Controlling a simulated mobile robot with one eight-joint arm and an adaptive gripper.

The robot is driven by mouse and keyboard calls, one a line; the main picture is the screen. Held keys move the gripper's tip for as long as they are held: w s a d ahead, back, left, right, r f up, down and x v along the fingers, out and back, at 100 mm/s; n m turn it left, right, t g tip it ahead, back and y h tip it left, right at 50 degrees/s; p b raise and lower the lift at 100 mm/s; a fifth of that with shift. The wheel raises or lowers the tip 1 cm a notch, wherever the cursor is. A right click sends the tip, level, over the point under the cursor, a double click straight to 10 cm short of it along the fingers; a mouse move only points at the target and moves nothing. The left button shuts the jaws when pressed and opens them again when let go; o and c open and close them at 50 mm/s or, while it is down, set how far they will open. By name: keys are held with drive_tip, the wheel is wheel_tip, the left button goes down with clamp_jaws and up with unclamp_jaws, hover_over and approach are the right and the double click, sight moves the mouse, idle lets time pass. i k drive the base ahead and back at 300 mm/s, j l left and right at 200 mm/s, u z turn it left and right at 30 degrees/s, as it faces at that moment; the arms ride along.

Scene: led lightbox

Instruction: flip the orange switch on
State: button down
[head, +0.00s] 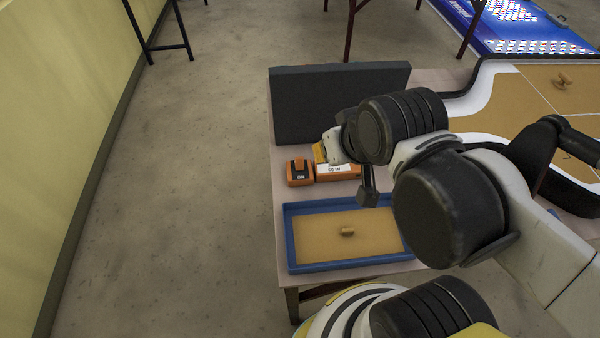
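A small orange switch unit (299,179) with a black top sits on the table, left of my arm. Beside it on the right is an orange box (345,177) with a white label, partly covered by my arm. The switch's on or off state is too small to read.
A dark upright panel (305,105) stands at the table's back edge. A blue-rimmed tray (291,242) with a small wooden piece (347,232) lies in front of the orange units. A tan and white board (510,95) is at right.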

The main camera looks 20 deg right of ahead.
sight(299, 160)
drive_tip(key=k+j+z, duration=0.15)
drive_tip(key=j+z, duration=0.2)
drive_tip(key=z, duration=0.15)
drive_tip(key=k+j+z, duration=0.25)
drive_tip(key=z, duration=0.2)
